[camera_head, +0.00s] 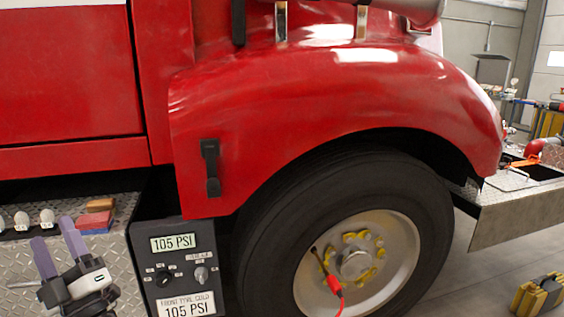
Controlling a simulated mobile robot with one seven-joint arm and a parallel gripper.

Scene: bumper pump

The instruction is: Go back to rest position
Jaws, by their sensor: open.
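My gripper (58,248) is at the lower left of the head view. Its two purple-grey fingers point up and stand apart, with nothing between them. It is in front of the diamond-plate step (118,262) of the red truck, to the left of the dark pump panel (178,268). The panel has a display reading 105 PSI, two knobs, and a label reading front tyre cold 105 PSI. A red hose end (334,285) is at the front wheel (398,262), by the hub. Whether it is fixed to the valve cannot be told.
The red fender (330,95) and black tyre (268,250) fill the middle. Red and tan blocks (96,215) and several pale rounded fittings (22,221) sit on the step. A metal bumper (520,210) juts out at right. A yellow and black object (538,294) is on the floor.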

